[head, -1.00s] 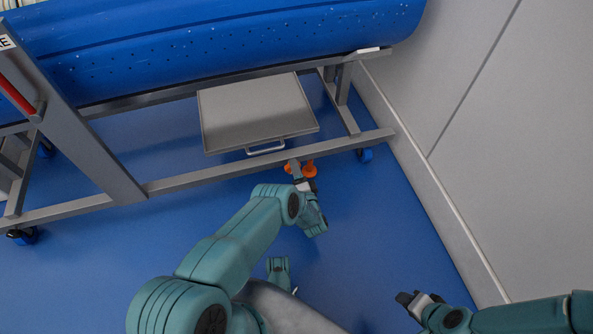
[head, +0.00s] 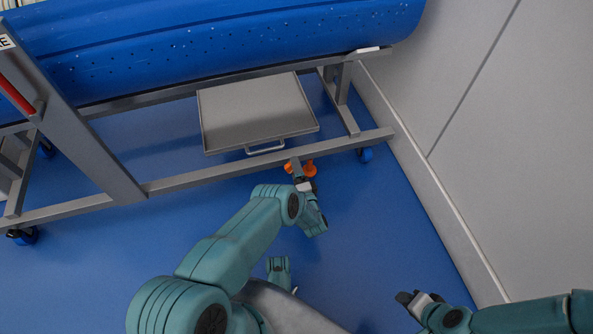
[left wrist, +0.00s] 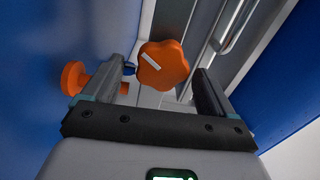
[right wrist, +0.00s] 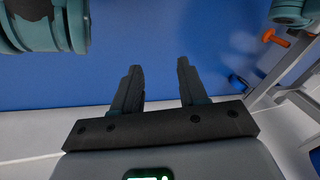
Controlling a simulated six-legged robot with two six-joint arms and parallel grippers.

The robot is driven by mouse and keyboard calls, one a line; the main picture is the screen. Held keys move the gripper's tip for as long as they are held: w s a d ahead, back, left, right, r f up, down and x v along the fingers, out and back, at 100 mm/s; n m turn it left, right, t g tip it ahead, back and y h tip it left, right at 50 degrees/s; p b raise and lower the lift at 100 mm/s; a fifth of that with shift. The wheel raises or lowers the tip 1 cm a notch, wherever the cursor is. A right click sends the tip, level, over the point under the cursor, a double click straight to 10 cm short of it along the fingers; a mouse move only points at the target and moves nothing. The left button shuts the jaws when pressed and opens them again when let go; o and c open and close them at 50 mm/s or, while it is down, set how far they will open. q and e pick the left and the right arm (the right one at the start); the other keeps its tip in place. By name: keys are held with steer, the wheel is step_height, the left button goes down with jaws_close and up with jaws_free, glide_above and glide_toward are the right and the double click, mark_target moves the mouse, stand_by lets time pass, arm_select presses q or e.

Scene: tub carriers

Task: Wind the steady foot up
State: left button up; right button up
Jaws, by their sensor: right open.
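The steady foot's orange lobed handwheel (left wrist: 163,66) has a white mark on its face and sits at the cart's lower rail in the left wrist view. A second, rounder orange knob (left wrist: 75,78) is left of it, beyond my left finger. In the head view the orange parts (head: 309,169) are partly hidden by my left gripper (head: 300,176). That gripper also shows in the left wrist view (left wrist: 172,75), with its fingers apart on either side of the handwheel; contact cannot be told. My right gripper (head: 408,300) is open and empty, low at the right; its parted fingers show in the right wrist view (right wrist: 157,85).
A grey cart frame (head: 245,172) on blue castors (head: 366,155) carries a large blue perforated tub (head: 220,45). A grey tray (head: 255,110) with a handle lies under it. A pale wall (head: 500,140) stands at the right. Blue floor (head: 370,220) is clear in front.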

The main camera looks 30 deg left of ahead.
arm_select(q)
steer(key=p+v, duration=0.3)
steer(key=v, duration=1.3)
steer(key=shift+s, duration=0.15)
arm_select(e)
steer(key=shift+g, duration=0.5)
steer(key=shift+s+a+r, duration=0.15)
steer(key=shift+s+r, duration=0.45)
steer(key=shift+r, duration=0.25)
steer(key=shift+s+a+r, duration=0.1)
steer(key=shift+s+r, duration=0.5)
steer(key=shift+r, duration=0.2)
arm_select(q)
steer(key=shift+d, duration=0.1)
